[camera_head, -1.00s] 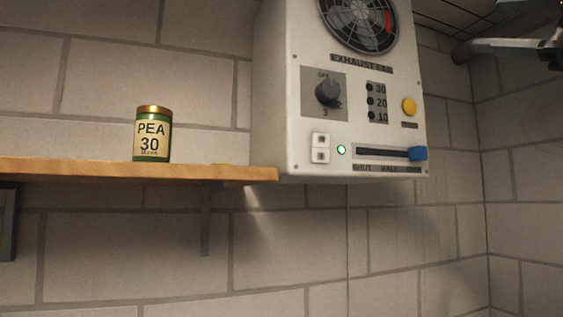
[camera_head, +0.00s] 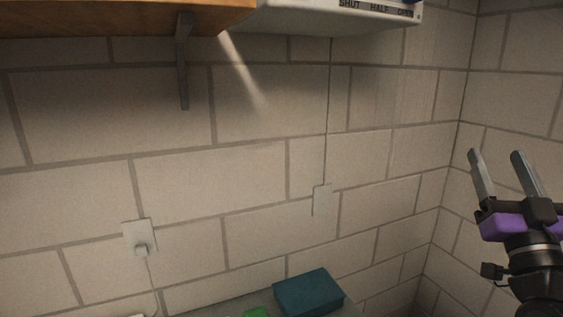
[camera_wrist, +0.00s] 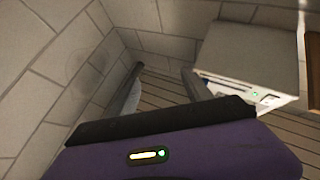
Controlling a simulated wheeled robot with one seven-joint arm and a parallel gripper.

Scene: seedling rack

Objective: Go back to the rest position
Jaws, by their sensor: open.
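My gripper (camera_head: 496,154) is at the right side of the head view, its two grey fingers pointing up and spread apart with nothing between them. Its purple body shows below the fingers. In the wrist view the gripper's fingers (camera_wrist: 160,90) are also apart and empty, in front of the block wall and slatted ceiling. The white exhaust fan box (camera_wrist: 245,60) is to the right of the fingers in the wrist view. Only the box's lower edge (camera_head: 340,14) shows at the top of the head view.
A wooden shelf (camera_head: 100,20) with a metal bracket (camera_head: 183,65) crosses the upper left. Wall plates (camera_head: 140,236) (camera_head: 321,200) are on the block wall. Space around my gripper looks clear.

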